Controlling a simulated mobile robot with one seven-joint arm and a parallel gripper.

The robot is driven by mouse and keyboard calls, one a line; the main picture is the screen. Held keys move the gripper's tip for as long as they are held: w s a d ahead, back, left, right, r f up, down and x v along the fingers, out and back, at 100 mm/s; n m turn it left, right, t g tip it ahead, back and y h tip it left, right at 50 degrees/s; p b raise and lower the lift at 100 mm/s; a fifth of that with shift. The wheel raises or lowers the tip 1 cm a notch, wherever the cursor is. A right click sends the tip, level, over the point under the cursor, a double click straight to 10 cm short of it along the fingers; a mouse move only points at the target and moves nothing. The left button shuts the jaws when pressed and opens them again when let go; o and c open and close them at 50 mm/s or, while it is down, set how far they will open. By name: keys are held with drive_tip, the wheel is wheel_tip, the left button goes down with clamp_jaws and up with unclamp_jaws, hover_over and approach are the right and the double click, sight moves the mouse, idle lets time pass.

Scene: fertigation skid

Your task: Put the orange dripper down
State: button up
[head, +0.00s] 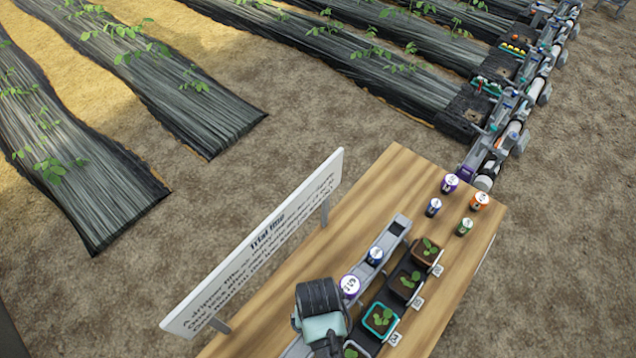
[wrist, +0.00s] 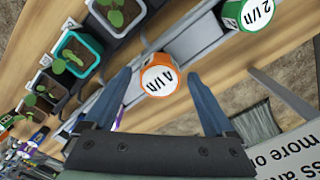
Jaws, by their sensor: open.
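The orange dripper (wrist: 161,72), with a white top marked 4 l/h, appears seated on the grey rail (wrist: 196,37) in the wrist view. My gripper (wrist: 159,80) is open around it, one finger on each side, with a visible gap at both. In the head view my arm's end hides this dripper and that part of the rail (head: 398,226). A different orange dripper (head: 480,201) stands on the wooden table (head: 380,175) at the far end.
A green 2 l/h dripper (wrist: 232,16) is on the rail beside it. Purple (head: 350,286) and blue (head: 375,255) drippers stand further along. Potted seedlings (head: 380,319) line one side; a white sign (head: 262,240) stands on the other. Purple, blue and green drippers share the far table end.

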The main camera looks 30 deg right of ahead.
wheel_tip(320, 180, up, 11)
drive_tip(key=shift+b, duration=0.3)
drive_tip(key=w+r+n+t+h, duration=0.15)
drive_tip(key=w+r+t, duration=0.45)
drive_tip(key=w+r, duration=0.7)
drive_tip(key=w+a+r+n+t, duration=0.1)
drive_tip(key=w+r+t, duration=0.4)
drive_tip(key=r, duration=0.6)
drive_tip(key=w+a+r+t, duration=0.1)
drive_tip(key=w+r+t, duration=0.35)
drive_tip(key=r, duration=0.75)
drive_tip(key=s+a+r+t, duration=0.2)
drive_tip(key=s+r+t, duration=0.2)
drive_tip(key=r, duration=0.6)
drive_tip(key=s+a+r+n+t, duration=0.1)
drive_tip(key=s+a+r+t, duration=0.2)
drive_tip(key=r, duration=0.7)
drive_tip(key=s+a+r+n+t+y, duration=0.1)
drive_tip(key=s+r+t, duration=0.3)
drive_tip(key=r, duration=0.6)
drive_tip(key=shift+s+a+r+t, duration=0.3)
drive_tip(key=shift+a+r+t, duration=0.15)
drive_tip(key=shift+a, duration=0.2)
